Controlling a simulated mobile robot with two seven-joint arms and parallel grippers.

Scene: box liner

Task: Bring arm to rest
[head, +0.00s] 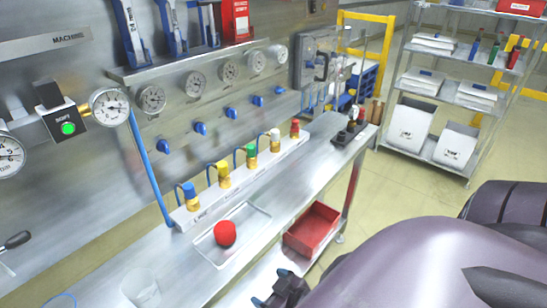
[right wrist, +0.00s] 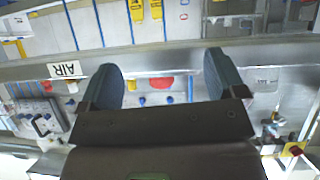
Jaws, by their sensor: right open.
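My right gripper (head: 281,289) shows at the bottom of the head view, low in front of the workbench and below the red bin. Its two dark fingers are apart with nothing between them; in the right wrist view the open fingers (right wrist: 163,80) frame a red thing in the distance, touching nothing that I can see. My right arm fills the lower right of the head view. My left gripper is not in view.
A red bin (head: 312,229) sits lower. A shelf rack (head: 455,95) stands back right; floor between is clear.

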